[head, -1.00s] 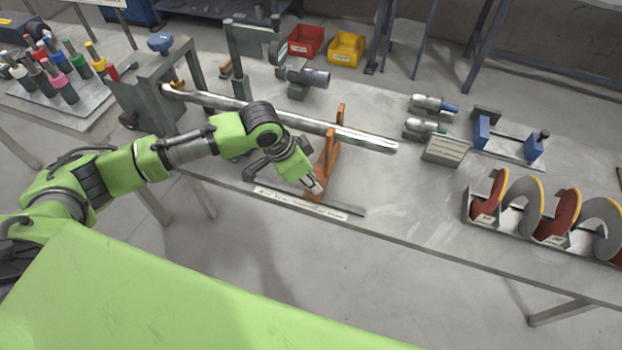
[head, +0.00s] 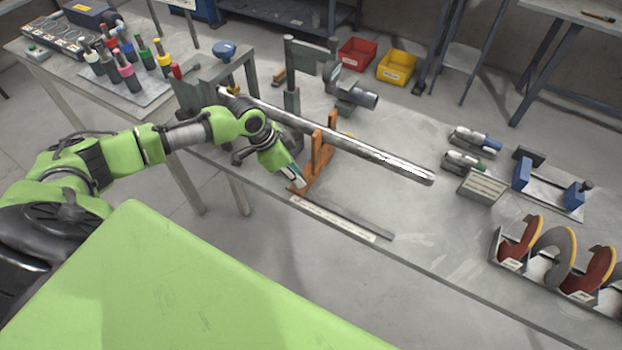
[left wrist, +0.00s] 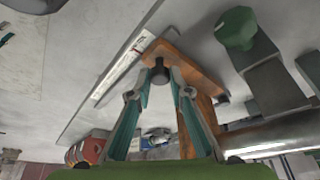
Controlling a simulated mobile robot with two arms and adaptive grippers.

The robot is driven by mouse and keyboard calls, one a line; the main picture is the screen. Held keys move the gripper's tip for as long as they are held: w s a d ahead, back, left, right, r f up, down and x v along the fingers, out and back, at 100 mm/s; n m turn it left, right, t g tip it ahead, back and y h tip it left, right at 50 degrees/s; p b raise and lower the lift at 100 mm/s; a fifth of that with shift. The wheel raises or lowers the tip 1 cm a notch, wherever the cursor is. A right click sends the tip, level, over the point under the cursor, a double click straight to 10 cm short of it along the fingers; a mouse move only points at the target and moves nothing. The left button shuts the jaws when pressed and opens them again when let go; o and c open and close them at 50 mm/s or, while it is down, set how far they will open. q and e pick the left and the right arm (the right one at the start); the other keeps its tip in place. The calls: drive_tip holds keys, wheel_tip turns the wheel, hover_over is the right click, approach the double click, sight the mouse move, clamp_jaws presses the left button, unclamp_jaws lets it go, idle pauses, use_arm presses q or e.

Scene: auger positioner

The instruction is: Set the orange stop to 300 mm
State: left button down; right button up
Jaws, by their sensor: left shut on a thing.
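The orange stop (head: 318,152) stands at the front of the grey bench, its uprights beside the long metal bar. In the left wrist view its flat orange base (left wrist: 188,62) has a dark round knob (left wrist: 161,77) on it. My left gripper (head: 296,182) is at the stop's front end. The wrist view shows its fingertips (left wrist: 160,88) shut around the knob. A white scale strip (head: 335,220) lies along the bench's front edge, with the stop near its left end; its markings are too small to read. My right gripper is not in view.
The metal bar (head: 370,154) runs from a grey machine (head: 205,85) on the left past the stop. A dark rail (head: 355,219) lies behind the strip. Red (head: 357,54) and yellow (head: 397,68) bins sit behind; discs (head: 555,250) stand at right.

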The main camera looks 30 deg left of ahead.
use_arm(q)
drive_tip(key=shift+w+a+r, duration=0.1)
drive_tip(key=shift+a, duration=0.35)
drive_tip(key=c, duration=1.9)
unclamp_jaws()
drive_tip(key=shift+a, duration=0.1)
drive_tip(key=shift+r, duration=0.2)
drive_tip(key=v, duration=1.1)
drive_tip(key=shift+s+a+r, duration=0.15)
drive_tip(key=shift+s, duration=0.1)
